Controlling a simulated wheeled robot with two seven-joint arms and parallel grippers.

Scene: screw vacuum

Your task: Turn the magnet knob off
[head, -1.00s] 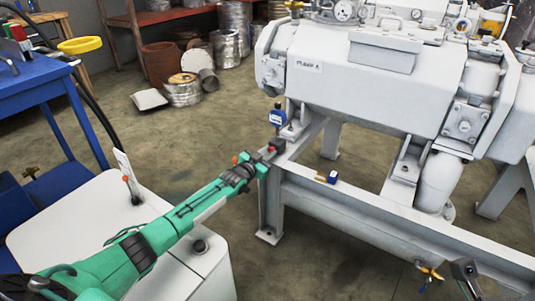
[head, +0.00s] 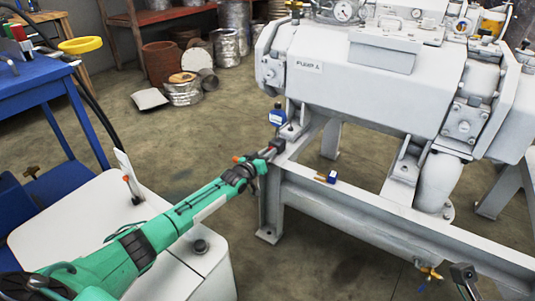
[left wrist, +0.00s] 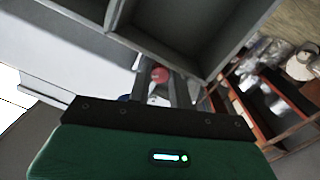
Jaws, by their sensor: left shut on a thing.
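My left gripper (head: 274,147) reaches the near left corner of the grey machine frame (head: 350,212) in the head view. It is shut on a small red knob, which the gripper covers in that view. The red knob (left wrist: 160,74) shows near the fingers in the left wrist view, close under the frame's grey beams. A blue block (head: 277,118) stands on the frame just behind the gripper. Another small blue block with a brass end (head: 328,177) lies on the front beam. The knob's exact turn cannot be told.
The large white pump (head: 350,70) fills the frame's upper side. A brass-coloured valve (head: 429,273) hangs under the front beam at the lower right. A blue table (head: 35,78) stands at the left. Cans and drums (head: 184,88) stand at the back, with clear floor in front.

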